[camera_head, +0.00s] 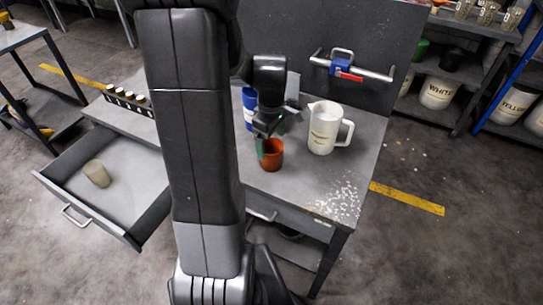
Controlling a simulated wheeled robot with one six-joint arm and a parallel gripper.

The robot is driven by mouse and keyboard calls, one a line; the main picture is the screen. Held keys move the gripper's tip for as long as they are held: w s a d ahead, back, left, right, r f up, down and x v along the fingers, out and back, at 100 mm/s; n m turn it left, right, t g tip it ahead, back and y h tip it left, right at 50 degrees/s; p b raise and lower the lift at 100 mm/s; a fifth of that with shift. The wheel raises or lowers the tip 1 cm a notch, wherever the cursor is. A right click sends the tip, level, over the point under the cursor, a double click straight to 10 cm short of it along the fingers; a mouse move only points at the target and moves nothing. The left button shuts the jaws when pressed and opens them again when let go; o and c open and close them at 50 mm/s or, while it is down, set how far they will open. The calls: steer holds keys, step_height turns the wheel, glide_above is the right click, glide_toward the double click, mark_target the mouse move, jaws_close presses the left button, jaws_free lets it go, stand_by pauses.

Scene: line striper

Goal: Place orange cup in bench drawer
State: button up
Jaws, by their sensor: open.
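The orange cup (272,157) stands upright on the grey bench top, left of the white pitcher. My gripper (270,138) is open just above it, with the green-tipped fingers at the cup's rim; one finger overlaps the cup's left side. I cannot tell if the finger touches the cup or is inside it. The bench drawer (132,203) is pulled open at the left, with a silver handle on its front. A beige cup-like object (96,173) is inside the drawer, towards its left. My arm hides the middle of the bench.
A white pitcher (324,128) stands close to the right of the cup. A blue container (249,105) stands behind my gripper. White specks (338,203) lie on the bench's front right. A rack with several small bottles (128,98) is behind the drawer. An upright panel backs the bench.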

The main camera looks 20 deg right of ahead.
mark_target(271, 151)
steer(key=shift+f+p, duration=0.45)
steer(key=shift+f, duration=2.15)
steer(key=shift+c, duration=0.5)
steer(key=c, duration=1.1)
steer(key=shift+o, duration=0.2)
steer(key=shift+r, duration=0.1)
